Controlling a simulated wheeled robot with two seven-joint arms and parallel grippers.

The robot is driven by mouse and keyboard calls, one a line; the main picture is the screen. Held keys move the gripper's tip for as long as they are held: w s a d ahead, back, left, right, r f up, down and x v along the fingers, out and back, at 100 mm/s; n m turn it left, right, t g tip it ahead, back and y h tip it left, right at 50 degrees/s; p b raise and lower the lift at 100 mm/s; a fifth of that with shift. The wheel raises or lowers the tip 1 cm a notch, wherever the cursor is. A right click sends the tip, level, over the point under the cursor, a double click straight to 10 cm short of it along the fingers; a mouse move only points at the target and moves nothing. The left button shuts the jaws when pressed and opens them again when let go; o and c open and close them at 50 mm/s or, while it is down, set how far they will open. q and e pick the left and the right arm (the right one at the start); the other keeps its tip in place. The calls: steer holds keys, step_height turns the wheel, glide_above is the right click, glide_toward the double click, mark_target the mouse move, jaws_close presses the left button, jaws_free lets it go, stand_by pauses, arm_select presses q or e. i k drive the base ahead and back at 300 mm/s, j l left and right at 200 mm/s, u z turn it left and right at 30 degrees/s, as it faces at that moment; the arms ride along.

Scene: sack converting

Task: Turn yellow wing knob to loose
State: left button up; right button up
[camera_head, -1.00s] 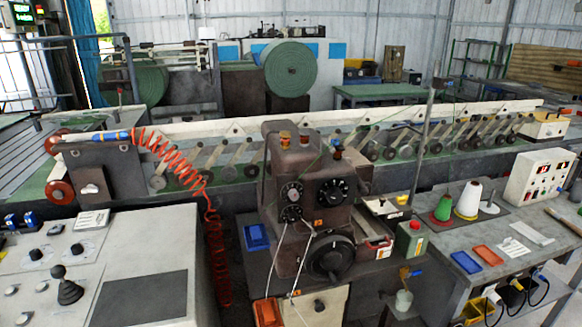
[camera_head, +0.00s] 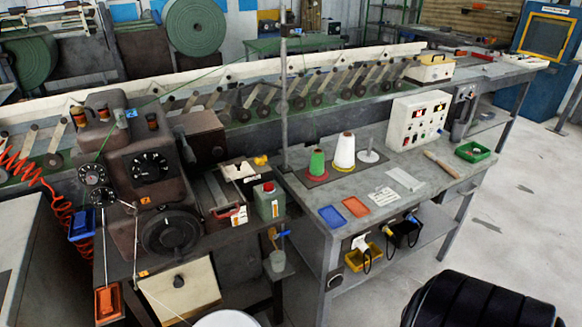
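A small yellow piece (camera_head: 261,160) sits at the right of the brown sewing machine, by a pale plate (camera_head: 239,171). It may be the wing knob, but it is too small to make out its wings or how far it is turned. The brown machine (camera_head: 130,160) stands at the left, with black dials (camera_head: 150,167) and a large black handwheel (camera_head: 171,233) on its front. Neither of my grippers is in view.
A grey bench (camera_head: 405,205) right of the machine holds thread cones (camera_head: 344,151), a white control box (camera_head: 417,120) and trays (camera_head: 332,216). A green can (camera_head: 269,201) stands beside the machine. A black ridged object (camera_head: 485,302) fills the lower right. Open floor (camera_head: 520,200) lies right.

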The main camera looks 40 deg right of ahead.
mark_target(259, 162)
steer(key=k+l, duration=0.1)
steer(key=l, duration=0.3)
steer(key=k+l, duration=0.15)
steer(key=l, duration=0.3)
steer(key=k+l, duration=0.1)
steer(key=l, duration=0.3)
steer(key=k+l, duration=0.15)
steer(key=l, duration=0.3)
steer(key=k+l, duration=0.1)
steer(key=l, duration=0.3)
steer(key=k+l, duration=0.15)
steer(key=l, duration=0.25)
steer(key=j+u, duration=0.15)
steer(key=j, duration=0.2)
